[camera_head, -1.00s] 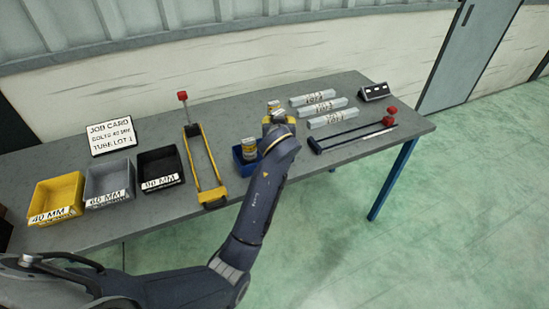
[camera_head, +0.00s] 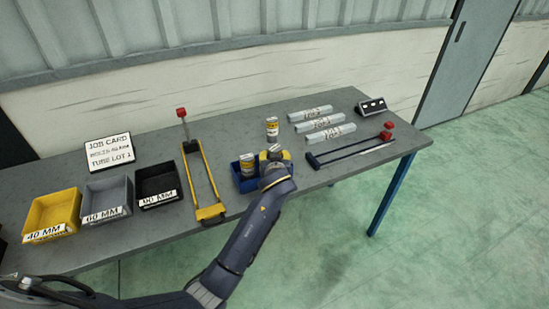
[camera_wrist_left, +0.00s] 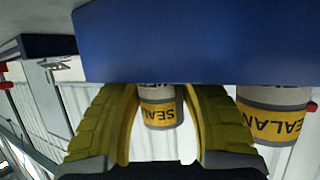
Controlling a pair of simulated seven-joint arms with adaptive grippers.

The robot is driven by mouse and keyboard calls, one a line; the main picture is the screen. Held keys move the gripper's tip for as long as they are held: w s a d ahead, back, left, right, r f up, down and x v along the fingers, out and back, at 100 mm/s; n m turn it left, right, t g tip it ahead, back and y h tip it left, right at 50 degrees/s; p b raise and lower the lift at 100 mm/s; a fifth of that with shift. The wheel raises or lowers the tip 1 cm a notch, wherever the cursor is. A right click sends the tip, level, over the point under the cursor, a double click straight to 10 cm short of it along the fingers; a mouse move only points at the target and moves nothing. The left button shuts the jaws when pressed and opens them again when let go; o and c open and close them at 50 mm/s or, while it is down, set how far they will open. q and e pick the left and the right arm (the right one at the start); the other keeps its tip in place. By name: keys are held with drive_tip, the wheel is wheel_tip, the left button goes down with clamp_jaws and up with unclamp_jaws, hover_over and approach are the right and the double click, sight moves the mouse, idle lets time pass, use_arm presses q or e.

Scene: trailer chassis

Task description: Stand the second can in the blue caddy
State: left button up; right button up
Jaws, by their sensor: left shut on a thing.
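The blue caddy (camera_head: 243,185) stands on the table, left of and below my left gripper (camera_head: 274,152). A can with a yellow label (camera_head: 247,162) stands upright in its left part. In the left wrist view, which is upside down, this can shows at the right (camera_wrist_left: 273,115). My left gripper's yellow fingers (camera_wrist_left: 163,110) are shut on another can (camera_wrist_left: 159,108) with a SEALANT label. The caddy's blue wall (camera_wrist_left: 200,40) hides that can's lower end; whether it touches the floor I cannot tell. A third can (camera_head: 272,130) stands on the table behind. My right gripper is not in view.
Yellow (camera_head: 52,213), grey (camera_head: 107,200) and black (camera_head: 158,185) bins stand at the left. A yellow frame (camera_head: 205,185) lies left of the caddy. Pale bars (camera_head: 322,124) and a dark blue frame (camera_head: 350,150) lie to the right.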

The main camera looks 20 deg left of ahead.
use_arm(q)
drive_tip(key=shift+f, duration=0.1)
drive_tip(key=o, duration=1.1)
drive_tip(key=shift+s+d+r, duration=0.2)
drive_tip(key=shift+s, duration=0.1)
drive_tip(key=shift+v, duration=3.4)
drive_tip(key=shift+r, duration=0.1)
